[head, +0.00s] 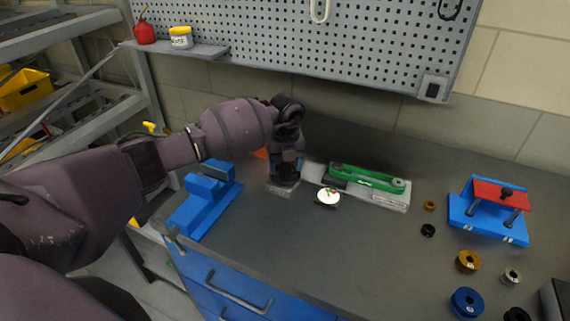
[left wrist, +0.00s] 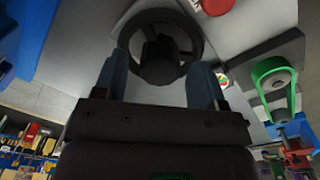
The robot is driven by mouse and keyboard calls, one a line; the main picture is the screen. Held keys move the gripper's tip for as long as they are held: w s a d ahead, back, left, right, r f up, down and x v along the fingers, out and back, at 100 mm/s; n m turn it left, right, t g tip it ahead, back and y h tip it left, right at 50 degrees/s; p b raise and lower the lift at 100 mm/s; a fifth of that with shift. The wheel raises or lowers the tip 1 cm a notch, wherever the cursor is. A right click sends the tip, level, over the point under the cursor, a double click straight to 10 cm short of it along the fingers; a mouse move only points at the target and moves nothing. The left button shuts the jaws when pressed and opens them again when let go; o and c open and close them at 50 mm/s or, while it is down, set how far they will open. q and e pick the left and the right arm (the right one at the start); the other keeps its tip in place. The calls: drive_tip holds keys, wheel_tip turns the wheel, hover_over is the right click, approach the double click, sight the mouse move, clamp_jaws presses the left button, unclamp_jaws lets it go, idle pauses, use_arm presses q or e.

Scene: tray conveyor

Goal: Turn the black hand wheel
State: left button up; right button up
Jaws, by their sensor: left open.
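The black hand wheel (left wrist: 123,38) shows in the left wrist view as a dark ring around a thick hub. In the head view my left gripper (head: 285,172) points down over the wheel's spot and mostly hides it; a grey base plate (head: 281,190) shows below. In the left wrist view my left gripper (left wrist: 160,70) is open, with one finger on each side of the hub, close to the near part of the rim. I cannot tell whether the fingers touch the wheel. My right gripper is not in view.
A white dial (head: 328,197) with red and green marks sits just right of the wheel. Beyond it is a green belt unit (head: 365,178). A blue vise-like block (head: 205,195) stands left. A red and blue fixture (head: 490,208) and several rollers are at the right. The front middle bench is clear.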

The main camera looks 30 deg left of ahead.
sight(285, 166)
use_arm(q)
drive_tip(key=shift+c, duration=0.5)
drive_tip(key=c, duration=0.8)
drive_tip(key=m, duration=0.2)
drive_tip(key=shift+a+m, duration=0.1)
drive_tip(key=shift+m, duration=0.2)
drive_tip(key=shift+c, duration=0.2)
drive_tip(key=shift+m, duration=0.7)
drive_tip(key=o, duration=0.9)
drive_tip(key=shift+o, duration=0.2)
drive_tip(key=shift+r, duration=0.1)
wheel_tip(285, 166, up, 11)
drive_tip(key=shift+d+f, duration=0.2)
drive_tip(key=shift+f, duration=0.05)
